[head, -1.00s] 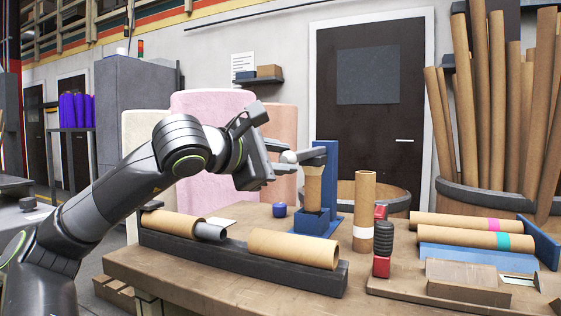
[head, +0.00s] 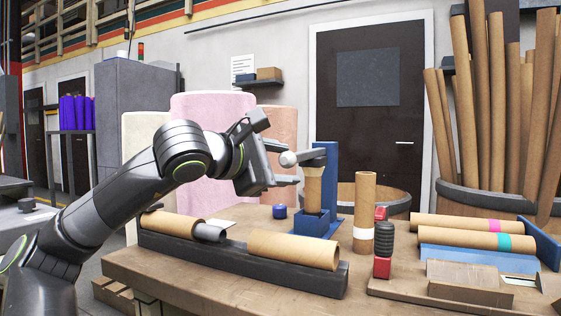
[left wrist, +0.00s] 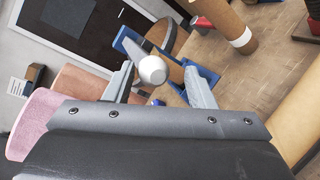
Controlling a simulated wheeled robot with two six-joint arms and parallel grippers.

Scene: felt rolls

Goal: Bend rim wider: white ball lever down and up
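The white ball (head: 288,159) is on the end of the lever (head: 312,153) of a blue press (head: 332,185). A cardboard tube (head: 313,188) stands upright in the press, under the lever. My left gripper (head: 291,163) is open, with one finger above the ball and one below it. In the left wrist view the white ball (left wrist: 152,69) sits between the two spread fingers (left wrist: 160,86), with a gap on each side. The tube's rim is partly hidden by the lever. My right gripper is not in view.
A dark rack (head: 240,262) with cardboard rolls lies at the table's front. A blue round pot (head: 280,212) stands left of the press. An upright tube with a white band (head: 363,215) and a black-and-red object (head: 382,250) stand to its right. Bare table lies between.

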